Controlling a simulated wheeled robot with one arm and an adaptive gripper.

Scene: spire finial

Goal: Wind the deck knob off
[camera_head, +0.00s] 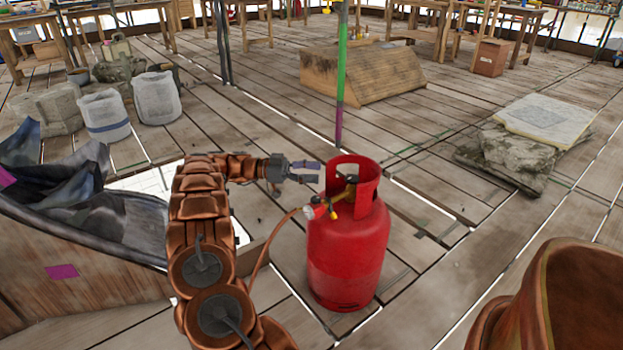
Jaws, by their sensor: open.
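A red gas cylinder (347,255) stands upright on the plank deck, right of my arm. Inside its red collar is a brass valve (345,194). A small round red-and-white part (315,208) sits on the valve's left side, with a yellow tip below it. I cannot tell which of these small parts is the deck knob. An orange hose (268,248) runs from there down to the left. My gripper (317,171) is open and empty, pointing right, up and left of the valve in the picture. How near it is to the collar in depth is unclear.
A wooden bin with dark cloth (75,215) stands at left. Pale buckets (158,97) are behind it. A coloured pole (341,75) rises behind the cylinder. A wooden ramp block (362,75) and a stone with a slab (540,125) stand farther back. The deck between is clear.

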